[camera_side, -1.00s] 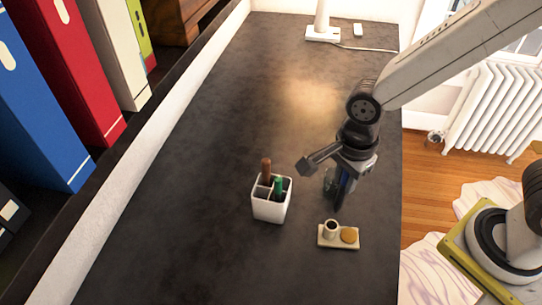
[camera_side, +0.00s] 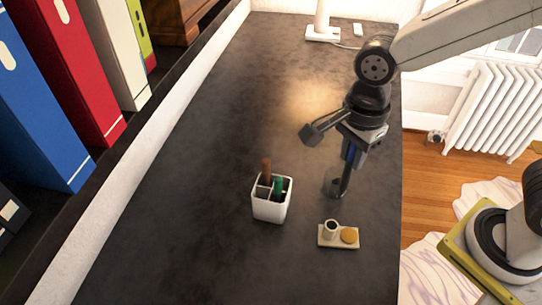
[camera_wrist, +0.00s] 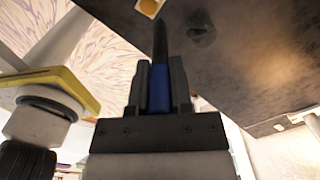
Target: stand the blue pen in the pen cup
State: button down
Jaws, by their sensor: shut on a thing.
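My gripper (camera_side: 352,152) is shut on the blue pen (camera_wrist: 159,92), which hangs roughly upright over the desk. In the wrist view the pen's blue body sits between my fingers (camera_wrist: 160,82), with its dark end pointing away from them. In the side view the pen's dark lower end (camera_side: 345,184) overlaps a small dark grey round thing (camera_side: 331,187); I cannot tell whether they touch. The white pen cup (camera_side: 269,210) stands left of my gripper, divided into compartments. A brown pen (camera_side: 266,167) and a green pen (camera_side: 278,185) stand in it.
A small tray (camera_side: 325,240) with a cup (camera_side: 331,229) and a round biscuit (camera_side: 349,235) lies right of the pen cup, near the desk's right edge. A lamp base (camera_side: 322,34) stands at the back. Binders (camera_side: 90,70) line the left. The desk's middle is clear.

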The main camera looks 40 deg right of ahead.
jog(key=shift+r, duration=0.9)
jog(key=w+a+m, duration=0.1)
jog(key=w+a, duration=0.4)
jog(key=w, duration=0.3)
jog(key=w+a, duration=0.5)
jog(key=w, duration=0.2)
jog(key=shift+d+f, duration=0.15)
jog(key=shift+f, duration=1.1)
jog(key=shift+d+f, duration=0.15)
jog(key=shift+f, duration=1.1)
jog(key=shift+f, duration=0.3)
notch_tip(320, 180, down, 11)
jog(key=shift+r, duration=0.15)
jog(key=shift+c, duration=2.2)
grip_release()
